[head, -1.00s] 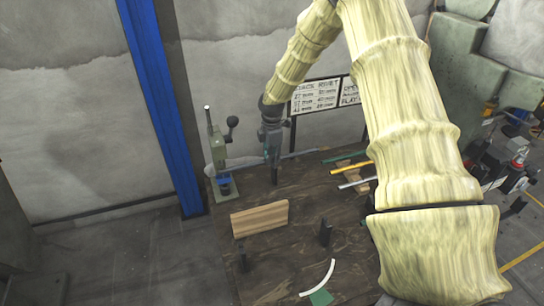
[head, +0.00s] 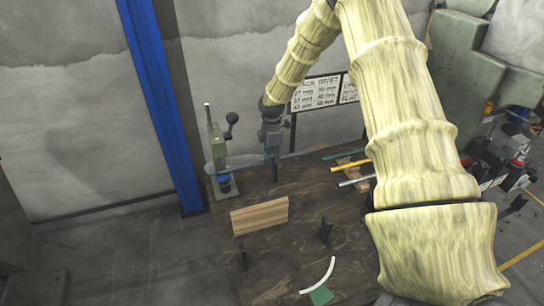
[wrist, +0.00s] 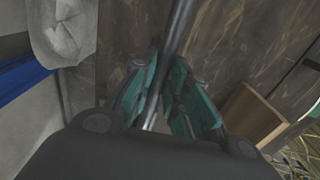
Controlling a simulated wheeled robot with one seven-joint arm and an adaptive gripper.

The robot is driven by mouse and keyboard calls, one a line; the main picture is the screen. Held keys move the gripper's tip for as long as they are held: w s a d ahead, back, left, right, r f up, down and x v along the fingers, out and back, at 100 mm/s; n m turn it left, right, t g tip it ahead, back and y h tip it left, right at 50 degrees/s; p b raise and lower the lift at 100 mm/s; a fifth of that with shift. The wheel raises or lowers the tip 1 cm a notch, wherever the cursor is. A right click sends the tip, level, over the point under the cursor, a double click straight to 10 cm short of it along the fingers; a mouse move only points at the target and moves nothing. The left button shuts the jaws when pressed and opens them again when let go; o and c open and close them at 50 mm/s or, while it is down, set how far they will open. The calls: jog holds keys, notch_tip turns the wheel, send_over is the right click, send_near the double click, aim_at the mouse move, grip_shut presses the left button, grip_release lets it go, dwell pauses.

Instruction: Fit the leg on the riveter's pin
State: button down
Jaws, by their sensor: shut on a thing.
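My gripper (head: 273,176) hangs over the back of the dark table, to the right of the riveter. In the wrist view its teal fingers (wrist: 160,110) are shut on a slim grey metal leg (wrist: 180,25), which runs between them and out past the top edge.
A wooden block (head: 260,216) stands in front of the riveter, with dark upright brackets (head: 326,230) nearby. Green, yellow and white strips (head: 352,182) lie right. A white curved piece (head: 319,277) and green patch (head: 321,296) lie near the front. A sign (head: 315,92) stands behind.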

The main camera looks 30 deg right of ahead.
jog(key=shift+f, duration=0.5)
jog(key=shift+r, duration=0.3)
dwell(0.5)
jog(key=shift+r+p, duration=0.6)
jog(key=shift+r, duration=0.25)
jog(key=shift+r, duration=0.15)
jog(key=shift+p, duration=0.5)
dwell(1.2)
jog(key=shift+f+b, duration=0.55)
jog(key=shift+f, duration=0.75)
dwell(0.5)
jog(key=shift+r, duration=0.2)
jog(key=shift+r+p, duration=0.85)
jog(key=shift+r, duration=0.25)
jog(key=shift+d, duration=0.1)
dwell(0.8)
